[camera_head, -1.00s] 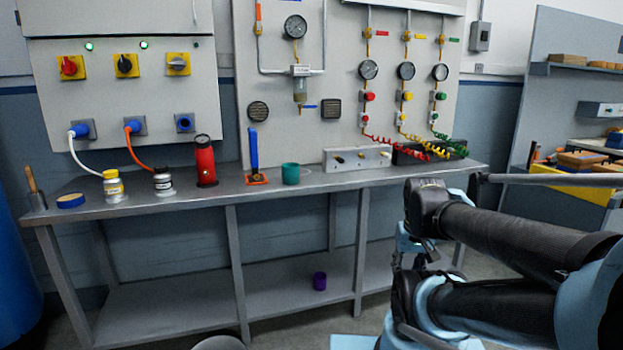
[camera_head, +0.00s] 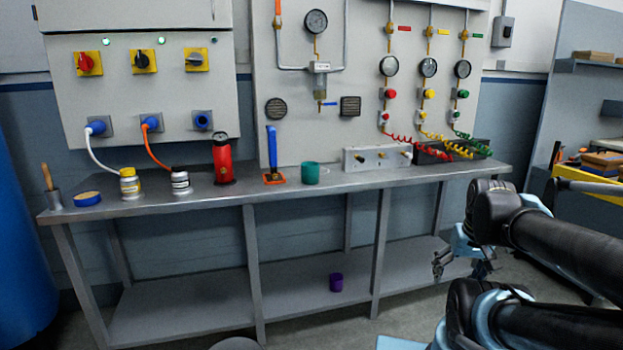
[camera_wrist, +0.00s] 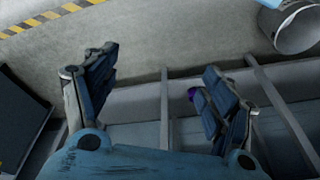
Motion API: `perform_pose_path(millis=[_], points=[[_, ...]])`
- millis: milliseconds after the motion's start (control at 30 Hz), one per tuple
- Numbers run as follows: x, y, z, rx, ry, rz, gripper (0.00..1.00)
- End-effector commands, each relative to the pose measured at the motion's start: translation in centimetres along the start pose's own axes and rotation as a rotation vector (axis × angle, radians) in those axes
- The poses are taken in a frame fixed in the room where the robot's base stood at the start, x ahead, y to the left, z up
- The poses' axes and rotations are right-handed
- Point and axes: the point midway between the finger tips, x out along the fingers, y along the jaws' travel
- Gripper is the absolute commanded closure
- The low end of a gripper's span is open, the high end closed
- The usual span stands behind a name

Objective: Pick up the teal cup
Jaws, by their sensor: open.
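The teal cup (camera_head: 310,173) stands upright on the metal workbench (camera_head: 330,187), right of a blue lever on an orange base. My gripper (camera_head: 463,262) is in front of the bench at the lower right, below the tabletop and well away from the cup. In the wrist view my gripper (camera_wrist: 158,95) has its two fingers spread wide with nothing between them. The teal cup does not show in the wrist view.
A purple cup (camera_head: 336,282) stands on the bench's lower shelf. A red bottle (camera_head: 222,162) and the blue lever (camera_head: 272,155) stand left of the teal cup. A grey block with fittings (camera_head: 377,158) is to its right. The bench top in front of the cup is clear.

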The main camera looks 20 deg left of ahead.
Motion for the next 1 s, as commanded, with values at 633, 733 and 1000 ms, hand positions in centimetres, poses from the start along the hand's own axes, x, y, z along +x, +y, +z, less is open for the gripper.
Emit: perform_pose_path(millis=[633,733,1000], points=[[-2.1,-16.0,-17.0,-0.474,0.443,-0.463,0.19],[-2.7,-18.4,-19.4,-0.522,0.527,-0.517,0.19],[-3.9,-24.2,-25.0,-0.613,0.753,-0.631,0.19]])
